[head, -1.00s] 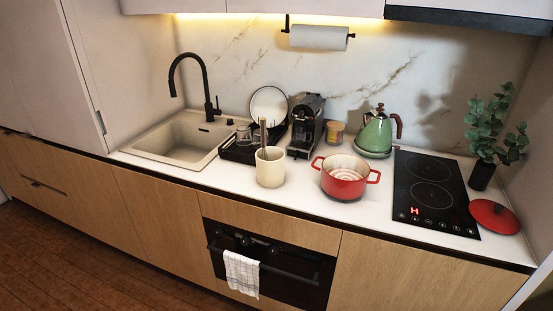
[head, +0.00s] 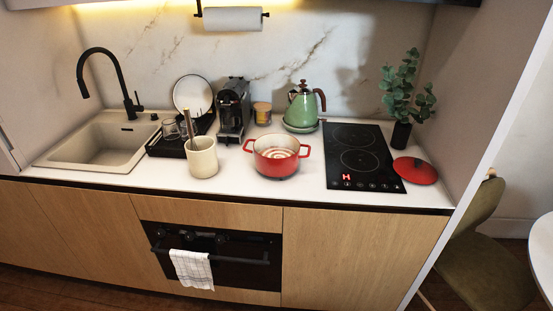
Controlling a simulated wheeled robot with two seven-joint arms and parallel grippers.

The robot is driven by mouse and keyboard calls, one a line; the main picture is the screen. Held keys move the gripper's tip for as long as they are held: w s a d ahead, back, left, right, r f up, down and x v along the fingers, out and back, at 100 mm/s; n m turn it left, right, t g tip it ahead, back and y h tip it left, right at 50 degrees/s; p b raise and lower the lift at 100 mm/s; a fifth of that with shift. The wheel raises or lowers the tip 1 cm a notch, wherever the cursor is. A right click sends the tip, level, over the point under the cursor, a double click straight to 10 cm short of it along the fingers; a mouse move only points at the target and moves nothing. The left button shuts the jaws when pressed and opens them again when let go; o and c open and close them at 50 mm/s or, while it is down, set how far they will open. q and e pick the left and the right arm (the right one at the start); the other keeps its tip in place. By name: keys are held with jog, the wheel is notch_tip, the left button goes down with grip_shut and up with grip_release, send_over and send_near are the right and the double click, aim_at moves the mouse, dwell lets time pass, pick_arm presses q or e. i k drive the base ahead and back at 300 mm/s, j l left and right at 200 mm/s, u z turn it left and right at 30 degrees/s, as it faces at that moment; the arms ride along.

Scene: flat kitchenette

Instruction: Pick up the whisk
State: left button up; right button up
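A cream utensil crock (head: 203,160) stands upright on the white counter, left of the red pot. One grey, stick-like handle (head: 188,123) rises out of it and leans slightly left. It may be the whisk, but its lower end is hidden inside the crock, so I cannot tell. No other whisk-like thing shows. Neither of my grippers is in the head view.
A red pot (head: 262,166) stands right of the crock, with a black dish rack (head: 164,147) to its left and a coffee machine (head: 232,112) behind. A green kettle (head: 301,108), black cooktop (head: 345,181) and red lid (head: 415,171) are farther right. The sink (head: 85,143) is at left.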

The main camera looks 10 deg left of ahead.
aim_at(187, 114)
jog(key=i+l+u, duration=0.25)
jog(key=i, duration=0.15)
jog(key=i+l+u, duration=0.25)
jog(key=i+l, duration=0.1)
